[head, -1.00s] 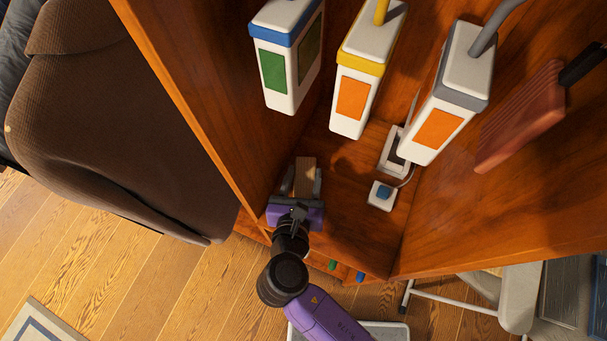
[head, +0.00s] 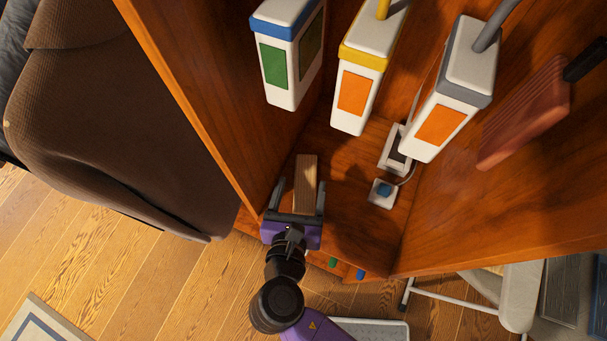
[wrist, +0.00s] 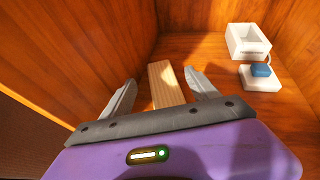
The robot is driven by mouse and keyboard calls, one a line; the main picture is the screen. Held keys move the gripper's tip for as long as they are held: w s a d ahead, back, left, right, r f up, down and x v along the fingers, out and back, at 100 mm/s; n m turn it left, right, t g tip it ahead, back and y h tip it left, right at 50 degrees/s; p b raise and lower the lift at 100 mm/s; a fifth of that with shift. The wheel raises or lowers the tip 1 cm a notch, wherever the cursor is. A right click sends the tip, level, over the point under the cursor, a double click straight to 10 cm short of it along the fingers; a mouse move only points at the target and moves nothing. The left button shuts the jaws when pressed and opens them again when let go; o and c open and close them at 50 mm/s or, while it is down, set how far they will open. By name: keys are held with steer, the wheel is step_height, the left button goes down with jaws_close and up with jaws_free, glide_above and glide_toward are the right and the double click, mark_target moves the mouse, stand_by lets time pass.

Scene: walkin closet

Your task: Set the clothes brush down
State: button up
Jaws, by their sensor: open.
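The clothes brush (head: 306,178) shows as a light wooden block lying on the floor of the wooden cabinet, near its left wall. It also shows in the wrist view (wrist: 165,84). My gripper (head: 299,190) is open, with one grey finger on each side of the brush's near end. In the wrist view my gripper (wrist: 163,88) shows gaps between the fingers and the brush. The brush's near end is hidden behind the gripper's body in the wrist view. Its underside cannot be seen.
A white open box (head: 394,150) and a white block with a blue button (head: 382,192) stand right of the brush. Several white containers, one with a blue lid (head: 287,60), hang above. A reddish ribbed object (head: 523,115) is at right. A brown garment (head: 105,120) hangs outside left.

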steer(key=v, duration=0.7)
steer(key=shift+s, duration=0.15)
stand_by(0.3)
